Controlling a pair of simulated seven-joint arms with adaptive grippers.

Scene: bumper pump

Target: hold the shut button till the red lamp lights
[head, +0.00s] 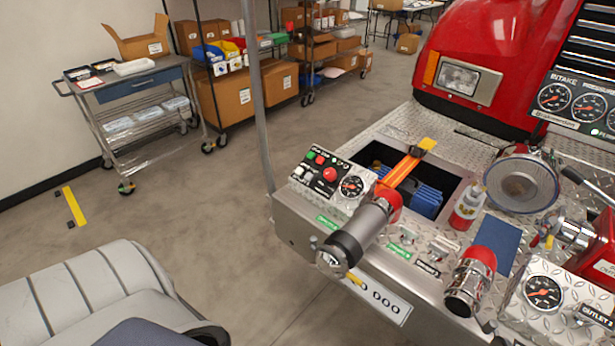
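A small control panel (333,178) sits on the left part of the truck's bumper. It carries a large round red button or knob (330,174), smaller green and red round parts (315,157), pale parts at its left edge and a round gauge (352,186). The labels are too small to read, so I cannot tell which part is the shut button or which is the red lamp, nor whether any lamp is lit. Neither of my grippers is in view, and nothing touches the panel.
A black and silver nozzle (362,232) with a red collar sticks out just right of the panel. Behind it is an open bin (440,180) with an orange strap across it. A grey pole (256,95) rises left of the panel. A grey padded shape (85,290) fills the lower left.

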